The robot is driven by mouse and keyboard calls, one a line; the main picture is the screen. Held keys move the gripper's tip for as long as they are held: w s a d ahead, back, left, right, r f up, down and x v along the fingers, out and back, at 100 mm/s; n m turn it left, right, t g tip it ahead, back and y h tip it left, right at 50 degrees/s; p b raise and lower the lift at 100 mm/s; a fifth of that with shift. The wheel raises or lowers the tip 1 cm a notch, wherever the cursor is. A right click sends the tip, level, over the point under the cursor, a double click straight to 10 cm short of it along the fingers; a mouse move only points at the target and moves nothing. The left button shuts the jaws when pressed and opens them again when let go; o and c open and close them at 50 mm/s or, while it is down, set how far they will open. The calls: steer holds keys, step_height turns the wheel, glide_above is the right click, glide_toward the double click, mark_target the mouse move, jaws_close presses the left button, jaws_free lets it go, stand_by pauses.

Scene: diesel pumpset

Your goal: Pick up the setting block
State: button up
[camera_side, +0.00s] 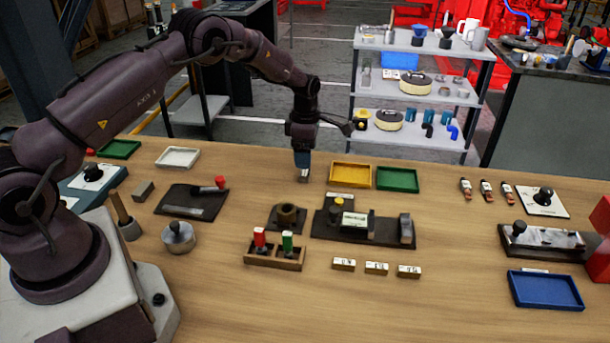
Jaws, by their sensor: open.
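No single piece is clearly marked as the setting block. Three small pale blocks with dark markings (376,268) lie in a row at the front middle of the table; the markings are too small to read surely. A plain grey block (144,190) lies at the left, near my base. My gripper (304,177) points down above the table's back middle, left of the yellow tray (336,184). It is open, with nothing visible between its fingers, and stands apart from all of these blocks.
A dark fixture (381,240) with a raised end block stands behind the small blocks. A wooden rack (262,261) with red and green pieces is to their left. A lidded metal pot (179,237), green tray (398,191) and blue tray (545,305) stand around. Bare wood lies in front.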

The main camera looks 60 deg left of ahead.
mark_target(305, 172)
step_height(305, 172, down, 6)
steer(key=shift+a+r, duration=0.1)
steer(key=shift+r, duration=0.05)
steer(key=shift+c, duration=0.2)
steer(key=c, duration=1)
